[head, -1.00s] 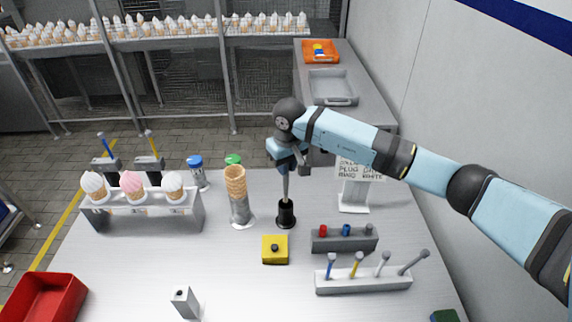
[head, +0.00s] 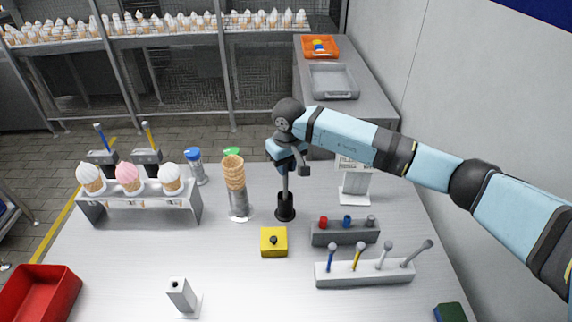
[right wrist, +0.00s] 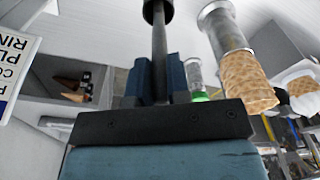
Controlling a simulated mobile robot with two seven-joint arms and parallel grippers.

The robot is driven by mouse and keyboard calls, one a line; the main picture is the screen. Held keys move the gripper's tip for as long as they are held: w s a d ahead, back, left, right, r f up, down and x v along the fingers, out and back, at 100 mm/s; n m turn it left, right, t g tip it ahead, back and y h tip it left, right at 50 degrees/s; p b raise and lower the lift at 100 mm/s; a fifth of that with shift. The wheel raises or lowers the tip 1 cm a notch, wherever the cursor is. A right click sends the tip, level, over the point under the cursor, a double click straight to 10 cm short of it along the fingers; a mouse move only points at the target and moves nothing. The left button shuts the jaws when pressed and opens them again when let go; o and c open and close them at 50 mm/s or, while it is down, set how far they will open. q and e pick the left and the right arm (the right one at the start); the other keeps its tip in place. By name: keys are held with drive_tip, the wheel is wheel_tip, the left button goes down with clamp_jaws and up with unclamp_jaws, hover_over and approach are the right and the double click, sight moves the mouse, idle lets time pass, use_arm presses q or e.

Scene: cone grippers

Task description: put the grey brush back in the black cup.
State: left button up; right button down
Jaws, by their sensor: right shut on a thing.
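My right gripper (head: 286,170) is shut on the grey brush (head: 285,185) and points down over the black cup. The brush is a thin grey rod, held about upright. The black cup (head: 285,211) stands on the table straight below. The rod's lower end runs to the cup's mouth and is hidden there; how deep it sits cannot be told. In the right wrist view, my blue fingers (right wrist: 159,80) flank the brush (right wrist: 159,50), which meets the dark cup (right wrist: 157,12) at the top edge. My left gripper is not in view.
A cone stack (head: 233,174) in a clear holder stands left of the cup. A yellow box (head: 274,242) with a black knob is in front. A grey block (head: 345,235) and a white rack (head: 364,275) of sticks lie front right. A sign (head: 355,187) stands behind right.

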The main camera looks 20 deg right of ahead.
use_arm(q)
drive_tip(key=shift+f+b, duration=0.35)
drive_tip(key=shift+b, duration=0.1)
use_arm(e)
drive_tip(key=shift+f, duration=0.6)
